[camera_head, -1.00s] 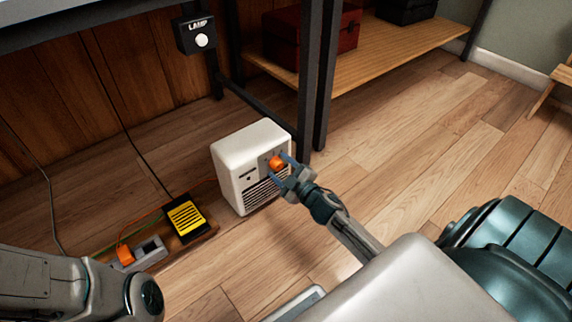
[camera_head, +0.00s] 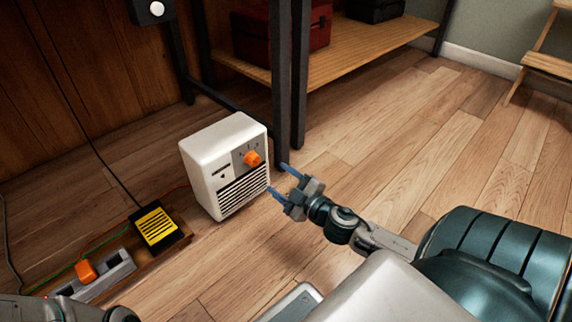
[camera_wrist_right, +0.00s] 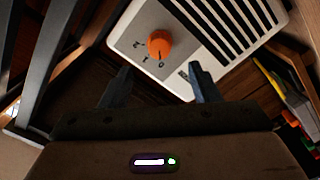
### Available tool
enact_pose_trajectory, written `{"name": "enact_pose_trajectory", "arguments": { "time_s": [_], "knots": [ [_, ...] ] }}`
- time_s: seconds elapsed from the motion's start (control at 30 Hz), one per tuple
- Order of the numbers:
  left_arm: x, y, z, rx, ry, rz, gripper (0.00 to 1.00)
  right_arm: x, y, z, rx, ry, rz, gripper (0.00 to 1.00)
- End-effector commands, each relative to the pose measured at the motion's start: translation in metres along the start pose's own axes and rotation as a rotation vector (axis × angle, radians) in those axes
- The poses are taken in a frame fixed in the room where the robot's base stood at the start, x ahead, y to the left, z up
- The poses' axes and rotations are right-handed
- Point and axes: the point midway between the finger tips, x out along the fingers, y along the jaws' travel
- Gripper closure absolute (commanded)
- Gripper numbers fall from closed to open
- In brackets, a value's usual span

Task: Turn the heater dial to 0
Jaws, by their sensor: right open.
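The white heater (camera_head: 212,146) stands upright on the wood floor, with an orange dial (camera_head: 253,158) on its grey panel above dark vent slots. In the right wrist view the heater dial (camera_wrist_right: 160,43) is ringed by printed marks. Its dark pointer line appears to point towards the 0 mark, on the side facing my gripper. My right gripper (camera_head: 277,179) is open and empty, to the right of the heater and apart from the dial. Both fingers (camera_wrist_right: 160,72) show in the right wrist view, with the dial beyond them. Only part of my left arm shows; its gripper is out of view.
A power strip (camera_head: 110,278) with an orange switch or plug (camera_head: 86,271) and a yellow-and-black box (camera_head: 156,226) lie left of the heater. A dark table leg (camera_head: 282,90) stands close behind it. A red toolbox (camera_head: 252,34) sits on a low shelf.

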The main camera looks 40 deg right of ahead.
Motion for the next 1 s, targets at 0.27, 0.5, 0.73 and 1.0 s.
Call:
{"name": "enact_pose_trajectory", "arguments": {
  "time_s": [0.27,0.5,0.73,1.0],
  "knots": [
    [-0.004,-0.001,-0.003,-0.001,0.001,0.000,0.64,-0.013,0.000,-0.001,0.000,0.004,0.001,0.44],
    [-0.004,-0.001,-0.003,-0.001,0.001,0.000,0.64,-0.014,0.001,-0.002,0.002,0.004,0.002,0.44],
    [-0.004,-0.001,-0.003,-0.001,0.002,0.000,0.64,-0.014,0.000,-0.001,0.002,0.004,0.002,0.44],
    [0.012,0.004,0.007,-0.001,0.000,0.001,0.64,-0.014,0.014,-0.015,0.001,0.004,0.002,0.44]
  ]
}}
